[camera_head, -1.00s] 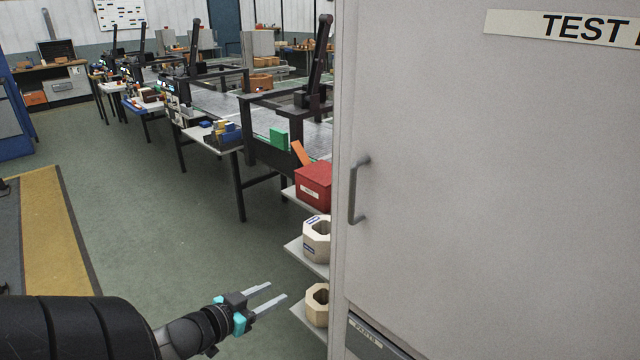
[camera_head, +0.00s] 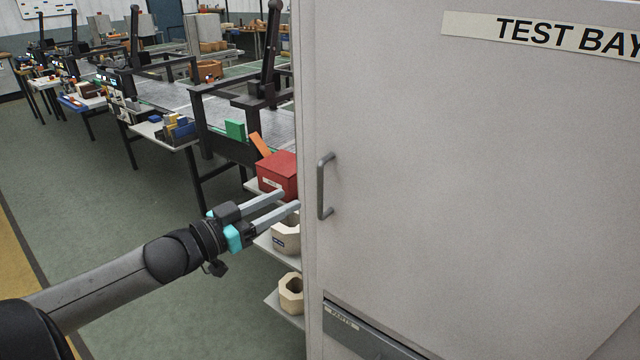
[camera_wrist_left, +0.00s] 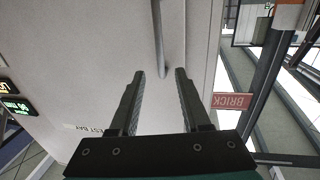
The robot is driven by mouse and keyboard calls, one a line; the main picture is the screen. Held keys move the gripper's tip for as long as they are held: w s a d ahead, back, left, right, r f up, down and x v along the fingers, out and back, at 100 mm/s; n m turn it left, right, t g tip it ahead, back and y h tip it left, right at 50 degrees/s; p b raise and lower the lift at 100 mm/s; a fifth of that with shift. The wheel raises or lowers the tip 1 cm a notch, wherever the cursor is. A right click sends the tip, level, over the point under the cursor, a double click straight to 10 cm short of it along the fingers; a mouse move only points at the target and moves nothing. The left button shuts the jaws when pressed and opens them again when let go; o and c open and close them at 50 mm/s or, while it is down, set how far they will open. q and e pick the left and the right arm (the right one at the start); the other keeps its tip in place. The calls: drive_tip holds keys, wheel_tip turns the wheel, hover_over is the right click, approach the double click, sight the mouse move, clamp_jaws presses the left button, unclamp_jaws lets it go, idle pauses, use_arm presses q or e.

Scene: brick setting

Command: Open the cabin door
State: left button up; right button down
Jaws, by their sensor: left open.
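The cabin door (camera_head: 450,170) is a large pale grey panel on the right of the head view, with a "TEST BAY" sign on it. It looks shut. Its handle (camera_head: 322,186) is a grey vertical bar near the door's left edge. My left gripper (camera_head: 292,201) is open and empty, just left of the handle and apart from it in the head view. In the left wrist view the handle bar (camera_wrist_left: 158,40) shows beyond the fingertips (camera_wrist_left: 160,73), roughly in line with the gap and nearer the left finger. My right gripper is in no view.
Shelves beside the cabin hold a red box (camera_head: 278,174) and pale octagonal blocks (camera_head: 291,293), close to my left gripper. A drawer marked "PARTS" (camera_head: 370,335) is below the door. Work tables stand behind. The green floor (camera_head: 90,200) on the left is clear.

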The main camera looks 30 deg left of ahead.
sight(318, 184)
use_arm(q)
drive_tip(key=shift+x, duration=5.2)
drive_tip(key=shift+c, duration=0.2)
clamp_jaws()
